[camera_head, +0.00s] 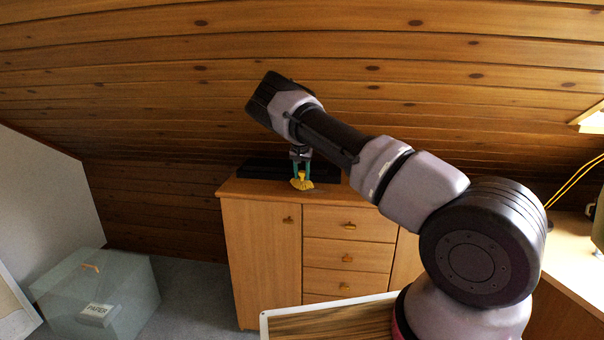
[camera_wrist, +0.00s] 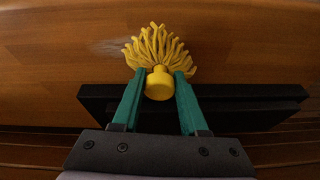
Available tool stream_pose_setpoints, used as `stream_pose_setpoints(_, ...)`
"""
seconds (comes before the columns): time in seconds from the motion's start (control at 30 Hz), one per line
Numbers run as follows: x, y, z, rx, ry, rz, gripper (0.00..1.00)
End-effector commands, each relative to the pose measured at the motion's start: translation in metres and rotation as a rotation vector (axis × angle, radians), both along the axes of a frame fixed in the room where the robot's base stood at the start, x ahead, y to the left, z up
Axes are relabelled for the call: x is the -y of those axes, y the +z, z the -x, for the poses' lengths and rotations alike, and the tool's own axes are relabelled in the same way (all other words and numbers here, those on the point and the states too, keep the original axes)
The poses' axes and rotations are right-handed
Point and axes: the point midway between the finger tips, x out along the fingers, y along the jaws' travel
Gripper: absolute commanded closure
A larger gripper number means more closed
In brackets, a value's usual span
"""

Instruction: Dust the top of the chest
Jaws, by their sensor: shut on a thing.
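My gripper (camera_head: 301,170) has green fingers and is shut on a yellow duster (camera_head: 302,183) with a mop-like head. In the wrist view my gripper (camera_wrist: 158,88) holds the duster (camera_wrist: 157,50) by its round yellow knob, with the strands spread over the wood. The wooden chest (camera_head: 258,262) stands below, with a door and several drawers. The duster is at or just above the chest top (camera_wrist: 50,40), near its front edge in the head view; contact is hard to tell. A pale greyish patch (camera_wrist: 100,46) shows on the top left of the strands.
A flat black object (camera_head: 262,169) lies on the chest top behind the duster. The sloping plank wall (camera_head: 150,100) is close behind and above. A desk (camera_head: 565,250) stands at right.

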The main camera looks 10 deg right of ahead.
Motion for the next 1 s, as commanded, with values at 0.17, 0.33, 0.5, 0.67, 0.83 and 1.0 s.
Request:
stream_pose_setpoints(0.17,0.0,0.0,0.0,0.0,0.0,0.0,1.0)
stream_pose_setpoints(0.33,0.0,0.0,0.0,0.0,0.0,0.0,1.0)
stream_pose_setpoints(0.5,0.0,-0.002,0.0,0.0,0.0,0.001,1.0)
stream_pose_setpoints(0.67,0.0,-0.005,0.0,0.0,0.0,0.001,1.0)
stream_pose_setpoints(0.83,0.0,-0.009,0.0,0.0,0.0,0.001,1.0)
stream_pose_setpoints(1.0,0.0,-0.013,0.0,-0.001,0.0,0.0,1.0)
